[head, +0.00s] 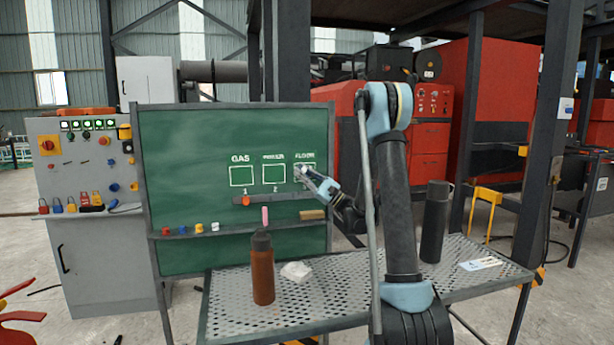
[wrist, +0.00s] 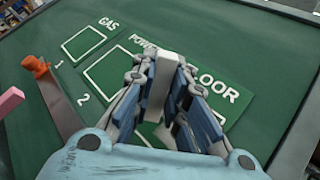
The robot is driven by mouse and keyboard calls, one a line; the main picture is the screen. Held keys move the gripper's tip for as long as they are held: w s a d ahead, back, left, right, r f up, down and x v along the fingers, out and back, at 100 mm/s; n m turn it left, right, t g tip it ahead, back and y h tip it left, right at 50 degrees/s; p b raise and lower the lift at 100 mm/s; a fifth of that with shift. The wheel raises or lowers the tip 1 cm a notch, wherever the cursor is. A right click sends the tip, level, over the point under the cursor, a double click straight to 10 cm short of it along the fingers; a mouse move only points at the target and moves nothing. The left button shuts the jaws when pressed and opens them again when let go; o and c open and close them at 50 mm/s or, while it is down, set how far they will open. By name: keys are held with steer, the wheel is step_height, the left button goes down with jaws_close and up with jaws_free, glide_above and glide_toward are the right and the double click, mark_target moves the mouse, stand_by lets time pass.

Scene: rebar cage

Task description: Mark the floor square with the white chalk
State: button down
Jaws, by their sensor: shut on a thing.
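The green chalkboard (head: 190,170) carries three white-outlined squares labelled GAS (head: 241,176), POWER (head: 274,174) and FLOOR. My gripper (head: 305,176) is in front of the FLOOR square and hides much of it in the head view. In the wrist view, my gripper (wrist: 163,95) is shut on a white block-like piece, the white chalk (wrist: 164,75), which points toward the board. The FLOOR label (wrist: 218,86) shows right of the fingers, and its square is mostly hidden behind them. I cannot tell whether the chalk touches the board.
A grey strip (head: 283,197) with an orange knob (head: 246,201) runs below the squares. Several coloured pieces and a brown eraser (head: 312,214) sit on the board ledge. A perforated table (head: 340,290) in front holds a brown bottle (head: 262,272), white crumpled item (head: 296,271) and dark bottle (head: 434,222).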

steer(key=shift+s+a, duration=0.2)
steer(key=shift+a, duration=0.6)
steer(key=s+d, duration=0.1)
steer(key=s, duration=0.4)
steer(key=shift+s+d, duration=0.35)
steer(key=shift+s, duration=0.05)
steer(key=s, duration=0.1)
steer(key=s+d, duration=0.1)
steer(key=s, duration=0.1)
stand_by(0.3)
steer(key=shift+w+a, duration=0.15)
steer(key=shift+w, duration=0.1)
stand_by(0.4)
steer(key=w+a, duration=0.2)
steer(key=w, duration=0.5)
stand_by(0.4)
